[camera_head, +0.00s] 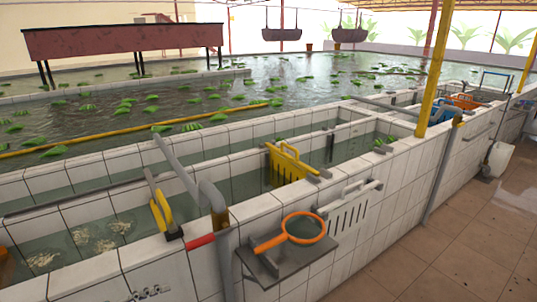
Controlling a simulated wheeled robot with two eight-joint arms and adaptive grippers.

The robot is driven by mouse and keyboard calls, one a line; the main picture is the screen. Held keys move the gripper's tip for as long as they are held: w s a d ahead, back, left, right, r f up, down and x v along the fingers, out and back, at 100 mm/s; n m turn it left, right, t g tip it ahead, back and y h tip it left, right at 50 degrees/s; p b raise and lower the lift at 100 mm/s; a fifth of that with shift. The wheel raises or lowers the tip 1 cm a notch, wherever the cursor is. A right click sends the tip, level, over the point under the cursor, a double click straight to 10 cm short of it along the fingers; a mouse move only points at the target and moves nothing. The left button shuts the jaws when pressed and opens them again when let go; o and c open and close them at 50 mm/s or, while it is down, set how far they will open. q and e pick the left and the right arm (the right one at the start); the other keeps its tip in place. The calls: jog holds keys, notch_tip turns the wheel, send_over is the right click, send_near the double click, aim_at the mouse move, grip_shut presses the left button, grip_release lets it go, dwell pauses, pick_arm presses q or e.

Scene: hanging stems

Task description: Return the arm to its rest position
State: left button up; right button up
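Neither of my grippers nor my arms can be made out in the head view. The view looks over a white tiled trough wall (350,235) with water basins behind it. No hanging stem shows clearly.
A grey pipe (180,165) rises over the near wall. An orange hoop (304,228) lies on a grey shelf (290,262) jutting from the wall. Yellow gates (290,165) stand in the trough. A yellow post (436,70) rises at right. The brown tiled floor (440,265) at lower right is clear.

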pick_arm(q)
jog(key=d+f+m+g+y, duration=0.2)
jog(key=d+f+y, duration=0.1)
jog(key=d, duration=0.3)
jog(key=s+d+f+m+y, duration=0.1)
jog(key=s+f+m+y, duration=0.1)
jog(key=s+m+y, duration=0.4)
jog(key=m+y, duration=0.4)
jog(key=m, duration=0.1)
jog(key=shift+s+d+y, duration=0.3)
jog(key=shift+s+d, duration=0.1)
